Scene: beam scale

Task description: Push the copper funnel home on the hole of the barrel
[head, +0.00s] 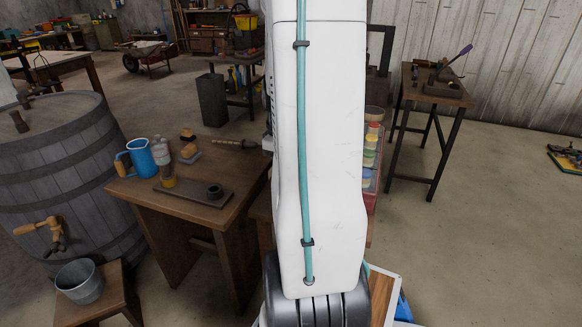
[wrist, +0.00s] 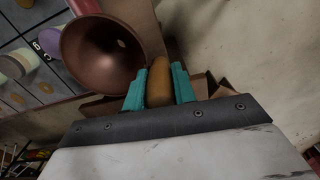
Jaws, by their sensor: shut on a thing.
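The copper funnel (wrist: 98,58) shows in the wrist view, its wide mouth facing the camera. My gripper (wrist: 159,86) has its two teal fingers shut on a tan, rounded grip (wrist: 158,90) beside the funnel's rim, which looks like the funnel's handle. The funnel's spout is hidden. In the head view my white arm hides the gripper and the funnel. The grey wooden barrel (head: 60,160) stands at the left, apart from my arm, with a dark peg-like piece (head: 20,121) on its top. I cannot make out the hole.
A wooden table (head: 150,197) beside the barrel holds a blue jug (head: 141,158) and small items. A tap (head: 52,234) sticks out of the barrel above a bucket (head: 79,281). Coloured pots (head: 370,150) stand right of my arm. A side table (head: 437,92) is farther right.

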